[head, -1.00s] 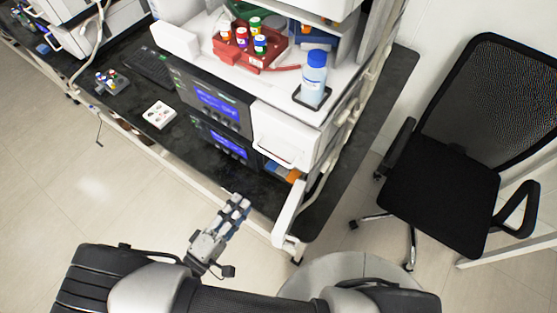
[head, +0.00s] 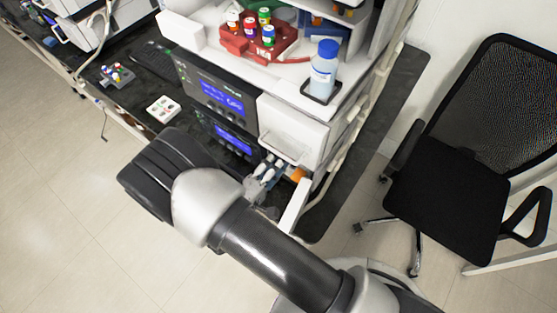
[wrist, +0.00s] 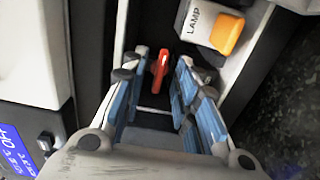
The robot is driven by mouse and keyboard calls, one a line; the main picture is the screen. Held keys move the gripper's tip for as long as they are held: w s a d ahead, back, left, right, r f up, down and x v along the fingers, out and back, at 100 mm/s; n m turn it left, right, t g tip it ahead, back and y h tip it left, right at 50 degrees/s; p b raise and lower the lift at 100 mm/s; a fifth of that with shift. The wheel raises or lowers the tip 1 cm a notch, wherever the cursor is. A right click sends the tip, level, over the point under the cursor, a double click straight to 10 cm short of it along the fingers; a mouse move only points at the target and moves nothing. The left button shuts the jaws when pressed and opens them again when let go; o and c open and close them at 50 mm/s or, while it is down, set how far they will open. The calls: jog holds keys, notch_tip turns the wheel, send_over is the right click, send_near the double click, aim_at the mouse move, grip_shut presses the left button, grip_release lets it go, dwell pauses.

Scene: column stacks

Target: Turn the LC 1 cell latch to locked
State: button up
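A red lever (wrist: 160,68), apparently the cell latch, stands in a narrow bay in the wrist view. It points roughly up the picture, tilted slightly. My gripper (wrist: 163,62) is open, with a blue-padded finger on each side of the lever. There are gaps on both sides and I see no clear contact. In the head view my gripper (head: 268,171) reaches into the low opening at the right of the lower blue-display module (head: 232,137). My wrist partly hides it, and the lever cannot be made out there. Any lock markings are not readable.
A white block labelled LAMP with an orange end (wrist: 228,34) sits right of the lever. An opened white door (head: 294,207) stands right of my gripper. A white drawer front (head: 290,132) overhangs the opening. A bottle (head: 323,70) and red rack (head: 240,47) stand above.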

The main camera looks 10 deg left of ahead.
jog(key=shift+c, duration=0.4)
grip_shut()
dwell(0.4)
jog(key=n, duration=0.3)
jog(key=shift+n, duration=0.3)
jog(key=n, duration=0.3)
jog(key=shift+n+p, duration=0.3)
jog(key=n+p, duration=0.1)
jog(key=n, duration=0.4)
jog(key=shift+n+p, duration=0.35)
jog(key=shift+n, duration=2.45)
